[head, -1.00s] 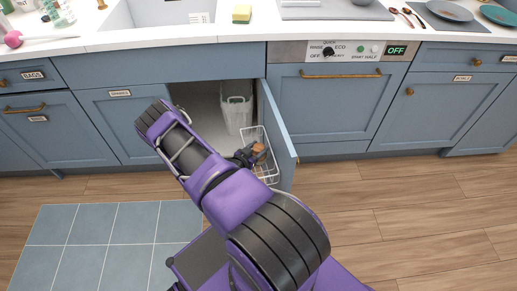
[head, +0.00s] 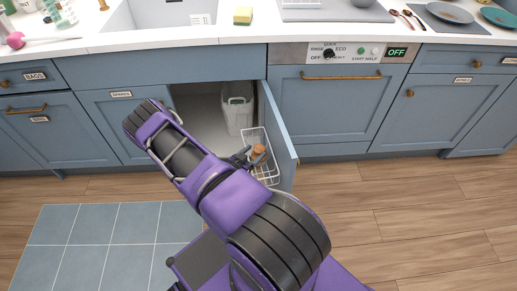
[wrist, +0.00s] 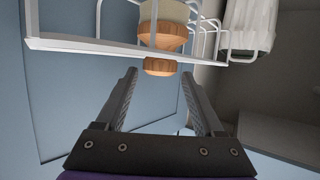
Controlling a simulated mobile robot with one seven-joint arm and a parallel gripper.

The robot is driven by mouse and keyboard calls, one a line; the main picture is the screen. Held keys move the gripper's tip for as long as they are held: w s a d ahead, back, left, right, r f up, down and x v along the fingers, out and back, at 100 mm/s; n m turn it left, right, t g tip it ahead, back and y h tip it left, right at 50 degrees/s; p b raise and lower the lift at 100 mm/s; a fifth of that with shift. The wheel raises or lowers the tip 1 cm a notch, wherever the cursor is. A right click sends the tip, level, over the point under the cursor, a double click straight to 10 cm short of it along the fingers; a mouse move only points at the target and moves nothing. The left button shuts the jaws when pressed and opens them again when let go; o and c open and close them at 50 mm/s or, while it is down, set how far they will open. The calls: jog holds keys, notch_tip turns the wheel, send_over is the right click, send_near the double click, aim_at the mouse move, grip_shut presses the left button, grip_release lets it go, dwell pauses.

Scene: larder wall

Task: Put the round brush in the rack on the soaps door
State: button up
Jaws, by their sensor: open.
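The round brush (head: 258,151) has a wooden body and sits in the white wire rack (head: 271,178) on the inside of the open cabinet door (head: 279,129). In the wrist view the brush (wrist: 163,34) shows its wooden handle and pale bristles behind the front rail of the rack (wrist: 130,48). My gripper (wrist: 158,75) is open and empty in the wrist view, its fingertips just short of the brush and apart from it. In the head view my gripper (head: 243,154) is partly hidden by my arm, beside the rack.
The open cabinet holds a pale bin (head: 237,114), also in the wrist view (wrist: 250,28). The dishwasher (head: 334,108) stands right of the door. A sponge (head: 243,16) and dishes lie on the counter (head: 150,38). The floor to the right is clear.

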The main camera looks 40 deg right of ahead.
jog(key=v, duration=0.8)
jog(key=shift+p, duration=0.3)
